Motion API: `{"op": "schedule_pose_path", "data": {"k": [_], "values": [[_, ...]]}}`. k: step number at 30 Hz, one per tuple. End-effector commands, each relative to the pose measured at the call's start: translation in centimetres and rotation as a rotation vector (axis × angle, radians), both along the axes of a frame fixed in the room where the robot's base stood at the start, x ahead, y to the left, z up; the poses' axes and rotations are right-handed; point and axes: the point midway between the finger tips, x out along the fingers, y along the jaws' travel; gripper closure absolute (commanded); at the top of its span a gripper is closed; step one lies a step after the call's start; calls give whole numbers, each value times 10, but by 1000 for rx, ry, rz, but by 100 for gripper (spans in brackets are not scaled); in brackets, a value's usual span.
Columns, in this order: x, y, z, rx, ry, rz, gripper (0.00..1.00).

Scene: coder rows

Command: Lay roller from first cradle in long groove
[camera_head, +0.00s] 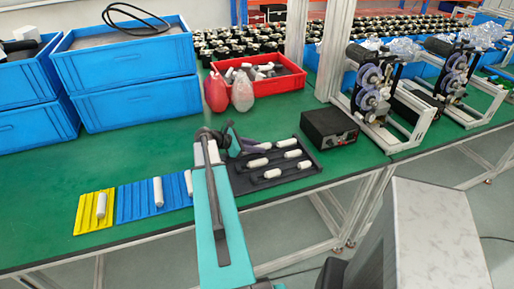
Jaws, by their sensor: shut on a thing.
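My gripper (258,147) is at the back left of a black tray (242,186), partly hidden by my arm. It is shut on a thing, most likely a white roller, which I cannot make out. Several white rollers lie in the tray, one of them (257,162) close to the gripper and others in a right-hand column (292,154). A blue grooved plate (134,203) left of my arm bears a white roller (158,191) and another (189,183) at its right. A yellow grooved plate (87,213) farther left bears one roller (101,205). I cannot tell which groove is the long one.
Blue crates (125,60) stand at the back left. A red bin (262,95), a red bottle (215,92) and a clear one (242,92) stand behind the tray. A black box (329,128) is at its right. Green table (60,175) is bare behind the yellow plate.

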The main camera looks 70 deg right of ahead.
Motion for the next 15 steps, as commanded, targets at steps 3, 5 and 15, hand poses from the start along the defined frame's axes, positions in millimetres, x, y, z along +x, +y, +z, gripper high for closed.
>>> {"op": "schedule_pose_path", "data": {"k": [3,5,15], "values": [[-1,3,-11,16,-11,-6,100],[-1,3,-12,17,-11,-7,100],[-2,2,-19,30,-19,-13,100]]}}
